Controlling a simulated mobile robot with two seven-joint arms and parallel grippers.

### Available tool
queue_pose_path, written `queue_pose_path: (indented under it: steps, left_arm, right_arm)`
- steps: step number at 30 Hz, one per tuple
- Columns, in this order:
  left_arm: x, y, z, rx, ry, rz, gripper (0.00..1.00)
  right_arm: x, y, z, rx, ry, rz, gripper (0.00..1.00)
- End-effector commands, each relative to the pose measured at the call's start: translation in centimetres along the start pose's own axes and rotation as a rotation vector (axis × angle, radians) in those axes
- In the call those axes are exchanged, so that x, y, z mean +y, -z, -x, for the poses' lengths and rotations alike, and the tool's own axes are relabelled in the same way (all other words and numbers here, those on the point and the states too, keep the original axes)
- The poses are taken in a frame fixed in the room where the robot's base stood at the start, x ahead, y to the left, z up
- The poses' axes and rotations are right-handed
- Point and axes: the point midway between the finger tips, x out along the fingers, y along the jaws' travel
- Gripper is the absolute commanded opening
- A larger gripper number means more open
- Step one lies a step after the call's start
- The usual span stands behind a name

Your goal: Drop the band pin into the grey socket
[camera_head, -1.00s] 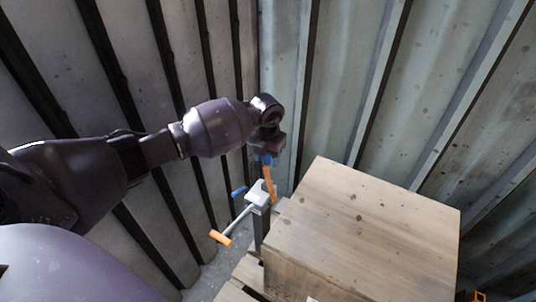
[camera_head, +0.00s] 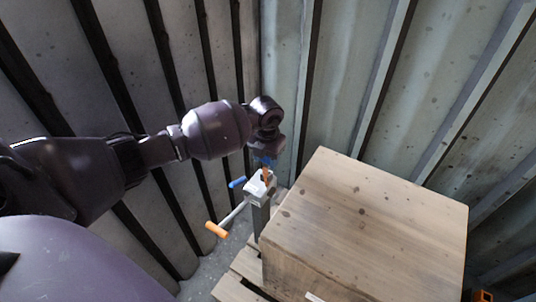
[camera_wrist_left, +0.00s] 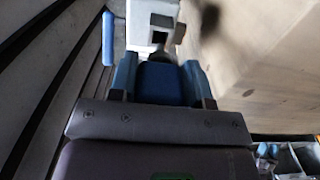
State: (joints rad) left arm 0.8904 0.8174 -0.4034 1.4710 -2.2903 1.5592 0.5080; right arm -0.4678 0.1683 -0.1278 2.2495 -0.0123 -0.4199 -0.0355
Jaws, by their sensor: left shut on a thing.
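My left gripper (camera_head: 263,159) has blue fingertips and is shut on the orange band pin (camera_head: 266,174), which points down. The grey socket (camera_head: 257,190) is a pale block on a dark post, just below the gripper. The pin's lower end overlaps the block's top in the head view; I cannot tell whether it is inside the hole. In the left wrist view, the block (camera_wrist_left: 140,14) with its dark square opening lies just beyond the blue fingers (camera_wrist_left: 160,78). The pin is mostly hidden there. My right gripper is not in view.
A large wooden crate (camera_head: 365,220) stands close to the right of the socket. A crank with an orange grip (camera_head: 217,230) and a blue lever (camera_head: 237,183) stick out left of the block. Wooden pallet slats (camera_head: 240,275) lie below. Corrugated walls (camera_head: 345,80) close in behind.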

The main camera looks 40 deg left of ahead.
Motion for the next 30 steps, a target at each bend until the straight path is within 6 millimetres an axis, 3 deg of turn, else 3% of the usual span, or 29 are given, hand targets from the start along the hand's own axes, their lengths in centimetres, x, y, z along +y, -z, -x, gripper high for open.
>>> queue_pose_path:
  steps: [15,30]
  left_arm:
    - [0.0,0.1,-2.8,0.003,0.0,0.0,0.2]
    - [0.0,0.0,-3.7,0.0,0.0,0.0,0.2]
  right_arm:
    - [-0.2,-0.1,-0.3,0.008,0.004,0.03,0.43]
    - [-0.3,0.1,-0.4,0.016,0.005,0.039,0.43]
